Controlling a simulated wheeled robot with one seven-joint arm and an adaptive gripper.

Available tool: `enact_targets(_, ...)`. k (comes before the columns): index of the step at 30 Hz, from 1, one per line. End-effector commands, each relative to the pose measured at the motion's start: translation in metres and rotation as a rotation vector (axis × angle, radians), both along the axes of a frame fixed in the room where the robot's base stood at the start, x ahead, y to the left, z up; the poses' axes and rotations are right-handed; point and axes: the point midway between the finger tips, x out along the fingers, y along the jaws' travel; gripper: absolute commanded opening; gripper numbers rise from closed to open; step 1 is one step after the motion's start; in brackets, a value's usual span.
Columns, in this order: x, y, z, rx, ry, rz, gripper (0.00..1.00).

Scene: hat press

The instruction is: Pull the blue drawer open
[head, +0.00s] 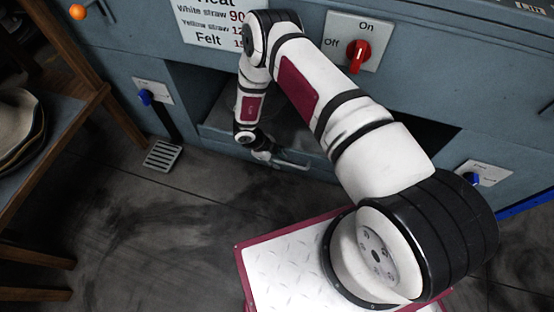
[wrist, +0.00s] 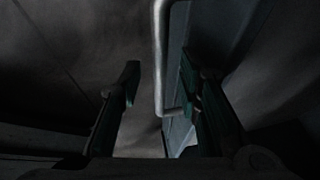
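The blue drawer (head: 226,132) is a grey-blue panel low in the machine's recess, in the middle of the head view, partly hidden by my arm. Its pale bar handle (head: 292,164) shows just right of my gripper (head: 264,152). In the wrist view the handle (wrist: 159,65) runs down between the two dark fingers of my gripper (wrist: 160,92), with a bend at its lower end. The fingers are open, one on each side of the bar, with gaps visible. The right finger is closer to the bar. I cannot tell how far the drawer is out.
A red knob (head: 358,55) marked On and Off is on the machine above. A blue switch (head: 146,97) with a pedal (head: 163,156) is at left, another blue switch (head: 471,178) at right. A wooden table (head: 70,118) with hats is at far left. The floor in front is clear.

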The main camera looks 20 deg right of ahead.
Motion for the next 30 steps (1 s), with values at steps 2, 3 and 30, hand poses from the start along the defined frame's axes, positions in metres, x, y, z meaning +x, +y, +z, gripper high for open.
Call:
enact_targets(2,0.000,0.000,0.000,0.000,0.000,0.000,0.31)
enact_targets(3,0.000,0.000,0.000,0.000,0.000,0.000,0.31)
enact_targets(30,-0.062,0.045,0.002,0.001,0.008,0.009,0.00)
